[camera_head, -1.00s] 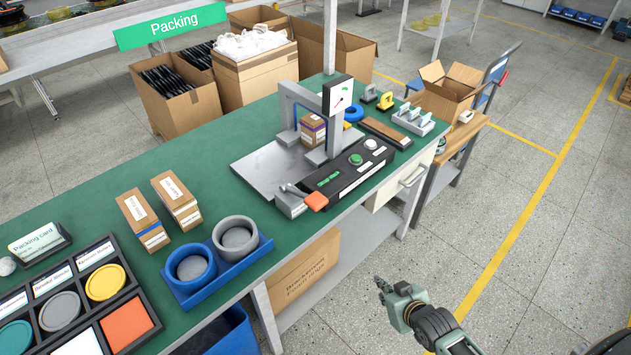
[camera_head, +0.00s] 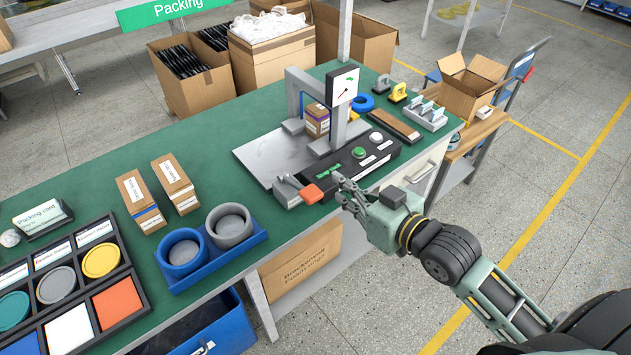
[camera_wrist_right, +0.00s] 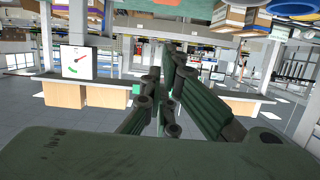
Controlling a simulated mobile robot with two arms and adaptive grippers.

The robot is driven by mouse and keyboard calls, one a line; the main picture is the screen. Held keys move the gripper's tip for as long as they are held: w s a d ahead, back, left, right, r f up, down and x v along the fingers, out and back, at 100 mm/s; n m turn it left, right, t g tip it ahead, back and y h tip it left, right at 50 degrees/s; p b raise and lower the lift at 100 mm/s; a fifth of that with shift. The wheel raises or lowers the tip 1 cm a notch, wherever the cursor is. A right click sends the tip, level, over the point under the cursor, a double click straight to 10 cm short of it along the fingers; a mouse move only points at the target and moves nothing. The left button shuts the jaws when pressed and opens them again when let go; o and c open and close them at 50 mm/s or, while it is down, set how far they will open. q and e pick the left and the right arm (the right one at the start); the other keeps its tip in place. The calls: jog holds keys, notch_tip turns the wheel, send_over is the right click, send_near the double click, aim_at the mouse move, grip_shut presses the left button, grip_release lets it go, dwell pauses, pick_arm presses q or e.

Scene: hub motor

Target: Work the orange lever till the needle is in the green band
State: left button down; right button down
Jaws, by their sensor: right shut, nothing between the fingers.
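The orange lever (camera_head: 312,194) sticks out at the front left end of the black control panel (camera_head: 345,175) on the press. The gauge (camera_head: 342,87) is a white square dial on top of the press. Its red needle appears to point below and apart from the short green band. A similar dial (camera_wrist_right: 76,62) shows in the right wrist view, upside down. My right gripper (camera_head: 341,190) is shut and empty, just right of the lever at the bench's front edge. I see no clear contact. The fingers (camera_wrist_right: 165,100) also show in the wrist view. My left gripper is not in view.
A green button (camera_head: 359,152) and a white knob (camera_head: 376,137) sit on the panel. A small carton (camera_head: 317,120) stands in the press. The blue tray (camera_head: 213,259) with two cups is left of the lever.

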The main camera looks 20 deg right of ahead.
jog(key=shift+w, duration=0.1)
jog(key=p, duration=0.3)
send_over(316, 196)
jog(key=shift+w+f, duration=0.15)
jog(key=shift+f, duration=0.4)
jog(key=shift+w+f, duration=0.15)
jog(key=shift+f, duration=0.4)
jog(key=f, duration=0.3)
jog(key=shift+s, duration=0.2)
jog(key=shift+f, duration=0.65)
